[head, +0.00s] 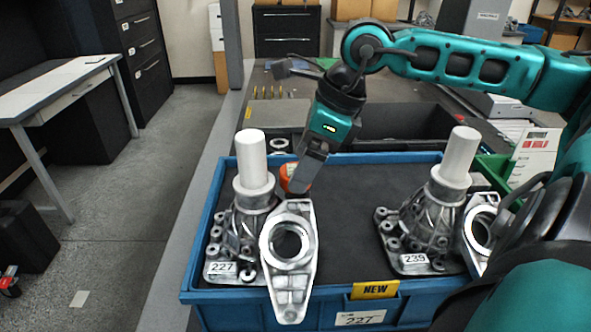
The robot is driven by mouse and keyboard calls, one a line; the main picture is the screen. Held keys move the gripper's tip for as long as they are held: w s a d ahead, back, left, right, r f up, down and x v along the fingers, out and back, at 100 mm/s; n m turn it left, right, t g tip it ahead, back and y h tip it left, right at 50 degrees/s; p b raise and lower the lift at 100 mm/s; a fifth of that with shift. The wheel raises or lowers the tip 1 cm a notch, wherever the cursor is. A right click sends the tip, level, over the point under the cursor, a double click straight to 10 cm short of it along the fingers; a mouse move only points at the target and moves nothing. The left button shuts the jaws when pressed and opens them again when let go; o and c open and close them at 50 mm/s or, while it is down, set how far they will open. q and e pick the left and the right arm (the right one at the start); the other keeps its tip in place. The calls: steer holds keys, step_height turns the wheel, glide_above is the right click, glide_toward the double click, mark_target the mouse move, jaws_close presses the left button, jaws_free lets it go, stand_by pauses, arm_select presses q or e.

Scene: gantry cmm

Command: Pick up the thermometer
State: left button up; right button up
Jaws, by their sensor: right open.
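No thermometer can be made out for certain. A small orange-red object (288,176) sits in the blue tray, partly hidden behind my right gripper and a metal part; I cannot tell whether it is the thermometer. My right gripper (301,184) points down over the tray, with its fingertips next to the orange-red object and just above the flat metal bracket. It is open, and nothing shows held in it. My left gripper is not in view.
The blue tray (327,313) holds metal castings labelled 227 (235,240) and 239 (425,230), each with a white cylinder on top. A ringed bracket (290,272) leans at the front. The tray's dark middle (352,215) is clear. A white desk (65,85) stands left.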

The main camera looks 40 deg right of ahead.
steer(key=shift+x, duration=1)
steer(key=shift+c, duration=0.2)
steer(key=c, duration=1.1)
steer(key=shift+r, duration=0.15)
